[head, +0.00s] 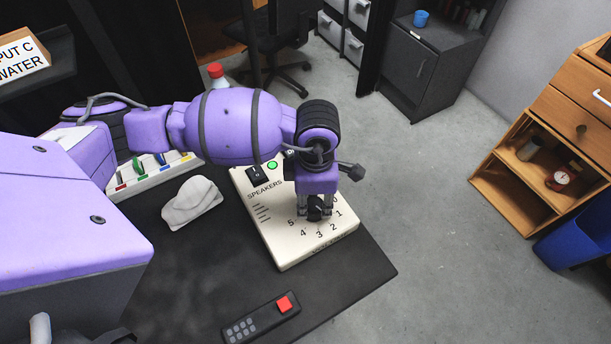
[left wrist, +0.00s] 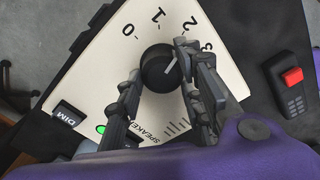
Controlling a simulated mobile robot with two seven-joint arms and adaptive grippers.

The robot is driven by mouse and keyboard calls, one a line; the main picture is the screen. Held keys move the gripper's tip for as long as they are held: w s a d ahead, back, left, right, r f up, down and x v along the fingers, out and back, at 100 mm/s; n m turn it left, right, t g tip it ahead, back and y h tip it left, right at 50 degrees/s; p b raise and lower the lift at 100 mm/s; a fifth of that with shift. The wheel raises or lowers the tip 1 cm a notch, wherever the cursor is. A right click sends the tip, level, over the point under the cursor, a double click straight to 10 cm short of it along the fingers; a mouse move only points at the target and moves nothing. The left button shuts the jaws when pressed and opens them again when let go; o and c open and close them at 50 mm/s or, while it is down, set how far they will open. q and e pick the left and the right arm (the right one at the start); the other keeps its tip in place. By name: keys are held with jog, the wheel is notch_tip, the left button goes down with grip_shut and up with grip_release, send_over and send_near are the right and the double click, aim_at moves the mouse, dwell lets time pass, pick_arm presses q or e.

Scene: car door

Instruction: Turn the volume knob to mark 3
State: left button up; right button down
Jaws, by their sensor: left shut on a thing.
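The volume knob (head: 314,214) is a round black knob on a cream speaker panel (head: 283,254) at the table's right edge. Marks from 0 to 5 curve around it. My left gripper (head: 316,204) comes down from above and is shut on the knob. In the left wrist view the knob (left wrist: 155,70) sits between the two fingers (left wrist: 158,64). Its white pointer line points up and right, roughly toward marks 2 and 3. A finger partly covers that side, so the exact mark is unclear. My right gripper is not in view.
A black rocker switch (head: 257,175) and a green light (head: 272,165) sit at the panel's back. A grey remote with a red button (head: 285,303) lies in front. A pale mouse-like object (head: 190,203) lies left of the panel. Bare dark table lies between them.

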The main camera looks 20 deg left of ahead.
pick_arm(q)
jog(key=shift+w+a+r+m, duration=0.1)
jog(key=shift+w+m, duration=0.15)
jog(key=shift+m, duration=0.05)
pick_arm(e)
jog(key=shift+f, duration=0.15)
pick_arm(q)
jog(key=shift+m, duration=0.5)
jog(key=m+b, duration=0.1)
jog(key=m, duration=0.1)
jog(key=shift+m+b, duration=0.35)
jog(key=shift+m, duration=0.05)
jog(key=shift+m+b, duration=0.5)
jog(key=shift+m, duration=0.6)
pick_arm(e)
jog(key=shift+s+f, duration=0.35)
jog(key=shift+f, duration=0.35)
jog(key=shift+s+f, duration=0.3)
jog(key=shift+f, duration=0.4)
pick_arm(q)
jog(key=shift+w+r, duration=0.1)
jog(key=o, duration=1.1)
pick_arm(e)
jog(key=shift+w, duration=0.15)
pick_arm(q)
jog(key=shift+d, duration=0.2)
